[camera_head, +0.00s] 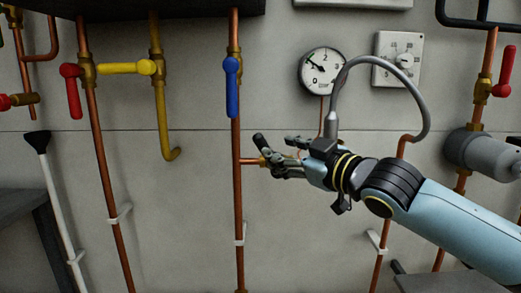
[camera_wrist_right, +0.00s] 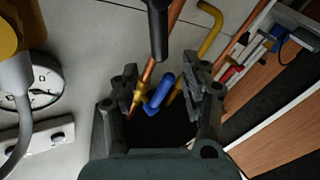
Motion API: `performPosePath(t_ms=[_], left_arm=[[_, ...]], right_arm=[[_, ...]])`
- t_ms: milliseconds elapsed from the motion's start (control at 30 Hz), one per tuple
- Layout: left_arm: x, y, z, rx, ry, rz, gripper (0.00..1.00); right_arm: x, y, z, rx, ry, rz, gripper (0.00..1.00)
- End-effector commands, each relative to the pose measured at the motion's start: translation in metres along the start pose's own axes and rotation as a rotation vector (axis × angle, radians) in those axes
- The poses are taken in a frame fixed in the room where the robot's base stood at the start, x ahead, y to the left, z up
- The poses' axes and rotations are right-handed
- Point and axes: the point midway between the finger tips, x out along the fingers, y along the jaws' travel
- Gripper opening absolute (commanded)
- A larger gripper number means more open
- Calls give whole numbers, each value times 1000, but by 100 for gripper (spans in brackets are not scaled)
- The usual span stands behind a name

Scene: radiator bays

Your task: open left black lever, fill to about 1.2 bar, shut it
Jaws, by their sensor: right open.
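A black lever (camera_head: 260,143) stands at a brass fitting on a short copper branch off the middle pipe. It also shows in the right wrist view (camera_wrist_right: 158,28), at the top, beyond and between the fingertips. My right gripper (camera_head: 280,156) is open, its fingers beside the lever and partly overlapping the branch. Whether they touch it I cannot tell. In the wrist view the gripper (camera_wrist_right: 160,82) holds nothing. A round white gauge (camera_head: 322,71) hangs above; its dark needle points up and left, too small to read exactly. My left gripper is out of view.
A blue lever (camera_head: 232,88) hangs on the middle pipe above the branch. Yellow (camera_head: 118,68) and red (camera_head: 70,90) levers are at left. A white dial plate (camera_head: 398,59) is right of the gauge. A black-topped white pole (camera_head: 60,205) leans at left.

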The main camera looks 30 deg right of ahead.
Motion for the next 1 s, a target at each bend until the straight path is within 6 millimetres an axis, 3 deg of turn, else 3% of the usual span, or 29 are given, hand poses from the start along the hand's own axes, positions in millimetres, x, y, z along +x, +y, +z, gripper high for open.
performPosePath(t_ms=[200, 400, 800, 1000], left_arm=[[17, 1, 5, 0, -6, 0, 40], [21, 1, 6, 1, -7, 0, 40], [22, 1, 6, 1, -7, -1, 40], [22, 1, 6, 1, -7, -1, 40]], right_arm=[[44, 0, 2, 7, 1, 6, 46], [71, 0, 2, 3, -1, 3, 46], [79, 0, 1, -1, -1, 2, 46], [79, 0, 1, -1, -1, 2, 20]])
